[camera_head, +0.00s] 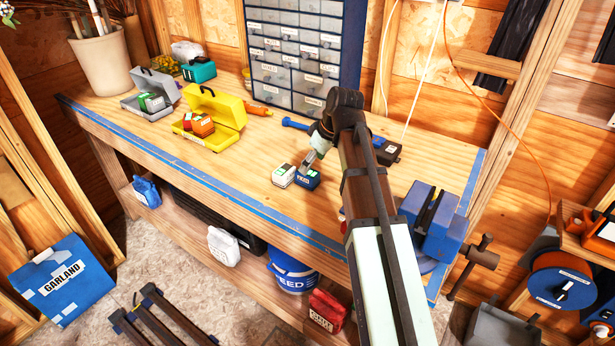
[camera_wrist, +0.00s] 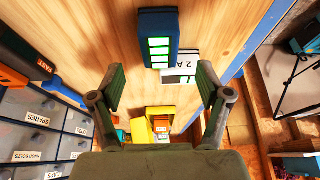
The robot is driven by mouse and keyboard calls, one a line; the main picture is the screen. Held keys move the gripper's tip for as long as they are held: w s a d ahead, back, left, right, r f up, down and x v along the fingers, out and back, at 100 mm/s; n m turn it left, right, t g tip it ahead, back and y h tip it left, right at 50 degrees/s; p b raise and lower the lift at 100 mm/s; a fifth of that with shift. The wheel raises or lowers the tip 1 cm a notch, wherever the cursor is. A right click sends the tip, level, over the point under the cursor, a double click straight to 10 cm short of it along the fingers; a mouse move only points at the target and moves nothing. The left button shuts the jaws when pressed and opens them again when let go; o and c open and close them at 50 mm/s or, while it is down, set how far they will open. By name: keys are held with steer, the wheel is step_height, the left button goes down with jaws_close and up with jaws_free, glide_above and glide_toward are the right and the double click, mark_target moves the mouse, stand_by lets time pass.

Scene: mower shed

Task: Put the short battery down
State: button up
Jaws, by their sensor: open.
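A white battery with a green top (camera_head: 284,174) stands on the workbench (camera_head: 225,165). A blue battery (camera_head: 307,179) stands close beside it on the right. My gripper (camera_head: 307,163) is just above and behind the two, close to the blue one. In the wrist view the fingers (camera_wrist: 160,84) are spread apart with nothing between them. The blue battery (camera_wrist: 158,38) with lit green bars and the white battery marked "2 A" (camera_wrist: 181,67) lie beyond the fingertips there. The two batteries look side by side; I cannot tell whether they touch.
A yellow open case (camera_head: 228,108) holds red and orange batteries. A grey open case (camera_head: 133,105) holds green-topped ones. A drawer cabinet (camera_head: 300,50) stands behind. A black device (camera_head: 386,151) and a blue vise (camera_head: 432,222) are to the right. The bench front left of the batteries is clear.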

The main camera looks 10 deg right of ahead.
mark_target(308, 178)
steer(key=shift+p+x, duration=0.9)
steer(key=shift+x, duration=1.8)
steer(key=shift+s+d, duration=0.1)
jaws_close()
steer(key=shift+r, duration=0.15)
